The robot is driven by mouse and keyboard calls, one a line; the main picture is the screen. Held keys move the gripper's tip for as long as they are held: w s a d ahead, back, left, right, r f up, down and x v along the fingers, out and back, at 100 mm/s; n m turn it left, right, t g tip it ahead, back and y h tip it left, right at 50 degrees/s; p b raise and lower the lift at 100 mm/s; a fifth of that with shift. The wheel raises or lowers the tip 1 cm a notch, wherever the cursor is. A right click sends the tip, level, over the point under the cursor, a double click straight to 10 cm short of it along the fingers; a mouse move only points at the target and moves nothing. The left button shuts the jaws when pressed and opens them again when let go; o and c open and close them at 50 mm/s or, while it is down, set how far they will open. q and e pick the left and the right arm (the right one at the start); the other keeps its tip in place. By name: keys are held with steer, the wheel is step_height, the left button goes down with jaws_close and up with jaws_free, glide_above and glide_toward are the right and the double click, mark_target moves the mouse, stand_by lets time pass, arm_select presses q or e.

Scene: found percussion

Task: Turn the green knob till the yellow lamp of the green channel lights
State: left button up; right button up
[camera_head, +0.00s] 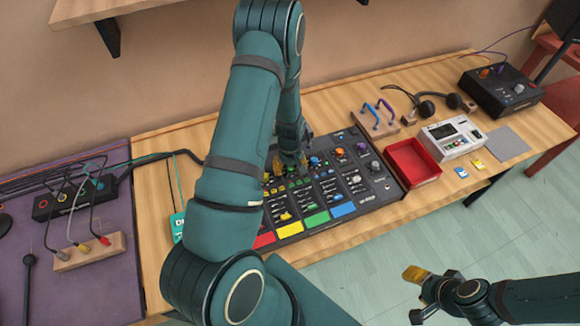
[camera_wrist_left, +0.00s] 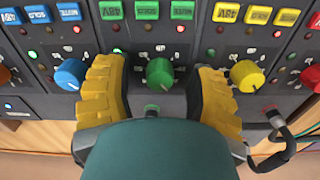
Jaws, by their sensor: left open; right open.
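The green knob (camera_wrist_left: 159,71) is in the middle of the left wrist view, on the dark mixer panel (camera_head: 380,192), with its pointer mark hard to read. My left gripper (camera_head: 291,160) is open, with one yellow finger on each side of the knob; a narrow gap shows on both sides. A green lamp (camera_wrist_left: 117,53) glows up and left of the knob, and a reddish lamp glows up and right. I cannot make out a lit yellow lamp in the green channel. My right gripper (camera_head: 420,293) is open and empty, over the floor.
A blue knob (camera_wrist_left: 70,74) is left of the left gripper and a yellow knob (camera_wrist_left: 246,76) is right of it, both close to the fingers. Green buttons (camera_wrist_left: 146,10) sit above the green knob. A red tray (camera_head: 411,163) stands right of the mixer.

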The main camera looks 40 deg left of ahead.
arm_select(q)
steer(key=shift+c, duration=0.5)
jaws_close()
steer(key=shift+m, duration=0.3)
steer(key=m+b, duration=0.2)
steer(key=shift+m, duration=0.3)
steer(key=shift+m+b, duration=0.45)
steer(key=shift+m, duration=0.75)
